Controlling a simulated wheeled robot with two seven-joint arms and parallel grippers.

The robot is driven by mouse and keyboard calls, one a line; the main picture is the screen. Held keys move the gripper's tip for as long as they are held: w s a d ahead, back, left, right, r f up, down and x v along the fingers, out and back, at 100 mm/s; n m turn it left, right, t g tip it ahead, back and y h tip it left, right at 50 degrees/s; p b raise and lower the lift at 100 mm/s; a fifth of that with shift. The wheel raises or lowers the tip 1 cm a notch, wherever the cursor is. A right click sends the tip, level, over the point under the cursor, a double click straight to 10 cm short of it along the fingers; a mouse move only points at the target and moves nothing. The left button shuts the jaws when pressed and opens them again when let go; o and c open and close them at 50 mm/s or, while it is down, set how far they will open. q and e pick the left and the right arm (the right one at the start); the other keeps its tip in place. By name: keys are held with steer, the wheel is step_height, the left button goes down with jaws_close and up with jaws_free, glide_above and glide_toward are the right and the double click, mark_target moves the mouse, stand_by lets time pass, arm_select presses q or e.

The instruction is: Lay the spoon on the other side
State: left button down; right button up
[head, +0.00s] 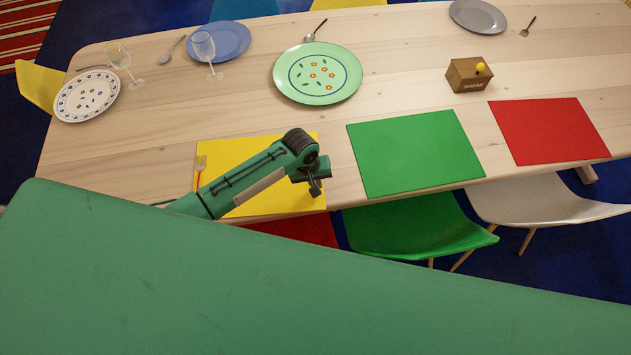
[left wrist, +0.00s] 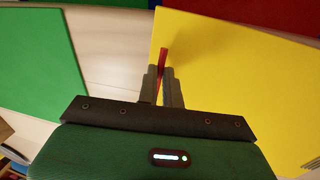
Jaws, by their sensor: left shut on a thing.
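My left gripper (head: 314,188) is over the right edge of the yellow placemat (head: 270,205). In the left wrist view its two fingers (left wrist: 162,88) are shut on a thin red piece, which I take for the handle of the spoon (left wrist: 163,58). The rest of the spoon is hidden, and I cannot tell its height above the mat. A fork (head: 199,171) with an orange-red handle lies at the mat's left edge. My right gripper is not in view.
A green placemat (head: 415,153) lies to the right, with a red placemat (head: 550,131) beyond. A green flowered plate (head: 318,74), wine glasses (head: 204,46) and a small brown box (head: 469,75) stand farther back. Bare table (head: 130,157) is free left of the fork.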

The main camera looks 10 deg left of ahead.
arm_select(q)
steer(key=shift+f, duration=0.55)
steer(key=c, duration=1.6)
jaws_free()
steer(key=shift+f, duration=0.1)
steer(key=shift+o, duration=0.2)
step_height(320, 180, up, 12)
steer(key=a+b, duration=0.1)
steer(key=a, duration=0.1)
steer(key=shift+s, duration=0.35)
